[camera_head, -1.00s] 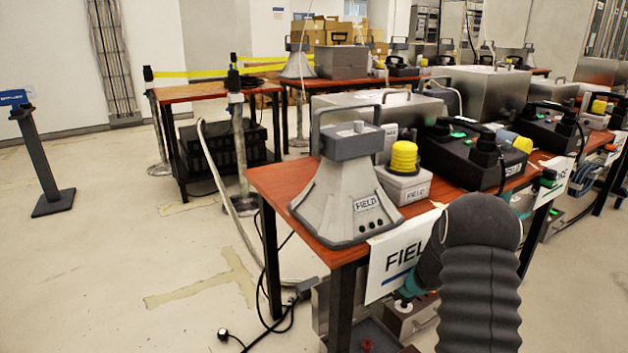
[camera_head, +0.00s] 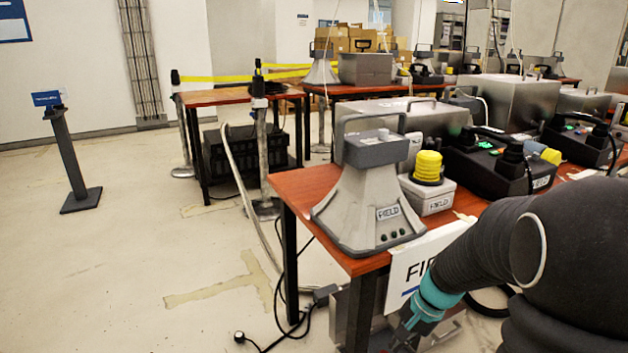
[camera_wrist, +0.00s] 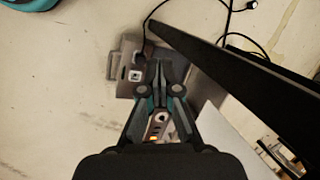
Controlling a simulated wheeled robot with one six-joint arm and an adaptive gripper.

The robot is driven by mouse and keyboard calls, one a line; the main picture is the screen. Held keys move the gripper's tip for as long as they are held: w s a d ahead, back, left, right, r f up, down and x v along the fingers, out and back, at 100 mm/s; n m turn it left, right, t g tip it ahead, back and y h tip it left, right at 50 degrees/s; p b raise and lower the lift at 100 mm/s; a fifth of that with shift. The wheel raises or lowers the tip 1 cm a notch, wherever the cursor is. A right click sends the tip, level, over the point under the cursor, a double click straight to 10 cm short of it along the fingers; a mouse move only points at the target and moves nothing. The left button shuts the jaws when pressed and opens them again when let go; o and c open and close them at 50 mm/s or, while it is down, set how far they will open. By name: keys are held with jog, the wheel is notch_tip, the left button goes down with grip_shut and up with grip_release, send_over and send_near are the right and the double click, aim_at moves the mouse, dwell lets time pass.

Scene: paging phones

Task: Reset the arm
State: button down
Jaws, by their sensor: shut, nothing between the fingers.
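My arm (camera_head: 490,245) reaches from the lower right of the head view, in front of the near table. My gripper (camera_wrist: 160,68) is in the middle of the wrist view, pointing away from the camera. Its fingers are together with nothing between them. A grey box with a handle and a small socket (camera_wrist: 136,75) lies beyond and below the fingertips. I cannot tell the gap between them. In the head view the gripper is only partly seen, low beside the table's front.
The wooden table (camera_head: 300,190) holds a grey horn unit (camera_head: 375,200), a small box with a yellow knob (camera_head: 428,168) and black consoles (camera_head: 495,165). A dark table leg (camera_wrist: 215,65) and cables are close to the gripper. The floor at left is open around a sign post (camera_head: 70,165).

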jog(key=s+a+r+n+t+h, duration=0.1)
jog(key=s+r+n, duration=0.3)
jog(key=s+r, duration=0.4)
jog(key=s+a+r+n+t+h, duration=0.1)
jog(key=s+r+n+t+h, duration=0.1)
jog(key=s+r, duration=0.7)
jog(key=s+n+t, duration=0.1)
jog(key=n, duration=0.1)
jog(key=shift+a+n+t, duration=0.3)
jog(key=shift+a, duration=0.05)
jog(key=shift+a+r, duration=0.1)
